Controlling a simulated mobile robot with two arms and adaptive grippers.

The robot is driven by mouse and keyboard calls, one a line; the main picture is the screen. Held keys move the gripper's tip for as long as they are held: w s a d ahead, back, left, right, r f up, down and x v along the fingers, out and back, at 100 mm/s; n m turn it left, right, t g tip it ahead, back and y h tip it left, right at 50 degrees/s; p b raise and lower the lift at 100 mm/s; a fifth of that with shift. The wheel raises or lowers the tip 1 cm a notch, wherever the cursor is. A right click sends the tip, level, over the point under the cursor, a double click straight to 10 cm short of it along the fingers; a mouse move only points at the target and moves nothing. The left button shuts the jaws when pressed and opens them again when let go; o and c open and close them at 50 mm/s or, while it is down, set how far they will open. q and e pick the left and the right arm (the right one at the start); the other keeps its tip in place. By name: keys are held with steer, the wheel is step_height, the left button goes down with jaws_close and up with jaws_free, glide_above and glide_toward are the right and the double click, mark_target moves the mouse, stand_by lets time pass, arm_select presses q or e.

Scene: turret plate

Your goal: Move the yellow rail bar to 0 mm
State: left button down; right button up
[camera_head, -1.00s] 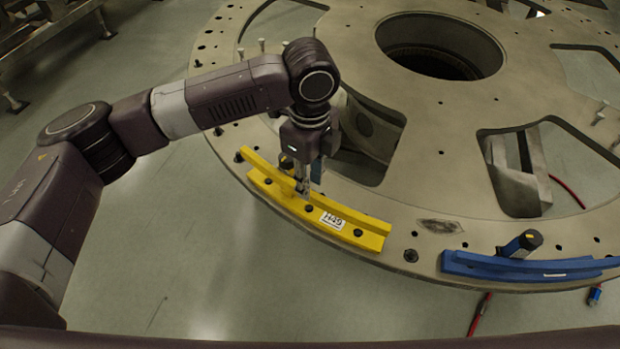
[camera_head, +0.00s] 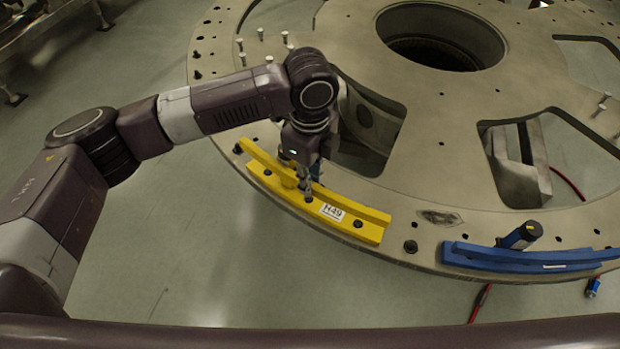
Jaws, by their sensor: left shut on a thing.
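The yellow rail bar (camera_head: 365,230) lies along the near edge of the round metal turret plate (camera_head: 430,170). It carries a white label reading H49 and several dark bolts. My left gripper (camera_head: 304,187) comes down onto the bar left of the label and is shut on it. The fingertips are small and partly merge with the bar, and the wrist hides part of its back side. My right gripper is not in view.
A blue rail bar (camera_head: 500,258) with a dark, blue-banded cylinder (camera_head: 520,236) sits on the rim to the right. Upright bolts (camera_head: 262,34) stand at the plate's upper left. The plate has large cutouts. A red cable (camera_head: 479,302) hangs below the rim.

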arm_select(q)
steer(key=shift+s+f, duration=0.1)
steer(key=shift+f, duration=0.1)
stand_by(0.5)
steer(key=shift+f, duration=1.35)
stand_by(0.7)
steer(key=c, duration=2.1)
jaws_free()
steer(key=shift+r, duration=0.1)
steer(key=shift+r, duration=0.15)
step_height(320, 180, up, 7)
steer(key=p, duration=0.7)
steer(key=shift+p, duration=0.35)
